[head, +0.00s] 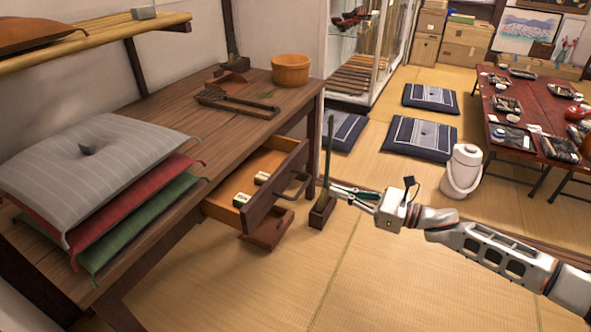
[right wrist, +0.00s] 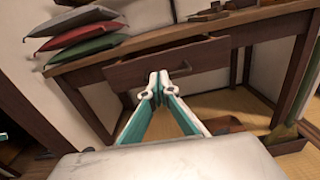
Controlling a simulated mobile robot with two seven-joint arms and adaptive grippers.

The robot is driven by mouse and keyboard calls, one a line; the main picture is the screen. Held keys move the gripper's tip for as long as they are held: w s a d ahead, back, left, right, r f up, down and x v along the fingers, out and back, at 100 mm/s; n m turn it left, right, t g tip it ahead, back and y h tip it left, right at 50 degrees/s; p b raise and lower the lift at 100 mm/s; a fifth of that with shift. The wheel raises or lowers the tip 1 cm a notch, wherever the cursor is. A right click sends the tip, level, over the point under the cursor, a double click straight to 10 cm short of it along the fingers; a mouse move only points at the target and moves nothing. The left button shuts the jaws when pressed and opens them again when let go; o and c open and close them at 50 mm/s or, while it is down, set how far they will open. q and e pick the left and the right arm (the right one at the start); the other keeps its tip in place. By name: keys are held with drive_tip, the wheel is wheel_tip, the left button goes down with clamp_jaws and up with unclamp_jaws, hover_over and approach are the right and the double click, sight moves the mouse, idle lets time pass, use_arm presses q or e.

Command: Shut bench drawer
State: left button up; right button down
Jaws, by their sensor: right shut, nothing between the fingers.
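The bench drawer (head: 262,185) stands pulled out from the wooden bench (head: 175,105). Its front panel with a dark curved handle (head: 295,185) faces right in the head view. My right gripper (head: 334,191) is shut and empty, to the right of the drawer front. In the right wrist view, the fingertips (right wrist: 158,84) point toward the drawer front (right wrist: 135,70) and overlap its lower edge. I cannot tell whether they touch it.
An upright dark green object on a wooden base (head: 320,212) stands on the floor by the fingertips. Stacked cushions (head: 100,165) and a round wooden tub (head: 291,70) rest on the bench. A white pot (head: 462,170) stands at right. The front tatami is clear.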

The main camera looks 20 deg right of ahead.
drive_tip(key=b, duration=0.1)
approach(282, 171)
drive_tip(key=shift+n, duration=0.3)
drive_tip(key=x, duration=0.5)
drive_tip(key=shift+w+a+f, duration=0.15)
drive_tip(key=shift+w+a, duration=0.05)
drive_tip(key=shift+w, duration=0.05)
use_arm(q)
drive_tip(key=shift+w+d+r+n+h+b, duration=0.3)
drive_tip(key=shift+w+d+r, duration=0.1)
drive_tip(key=shift+d+r, duration=0.25)
use_arm(e)
drive_tip(key=shift+w+a, duration=0.35)
drive_tip(key=shift+w, duration=0.15)
use_arm(q)
drive_tip(key=shift+f, duration=0.1)
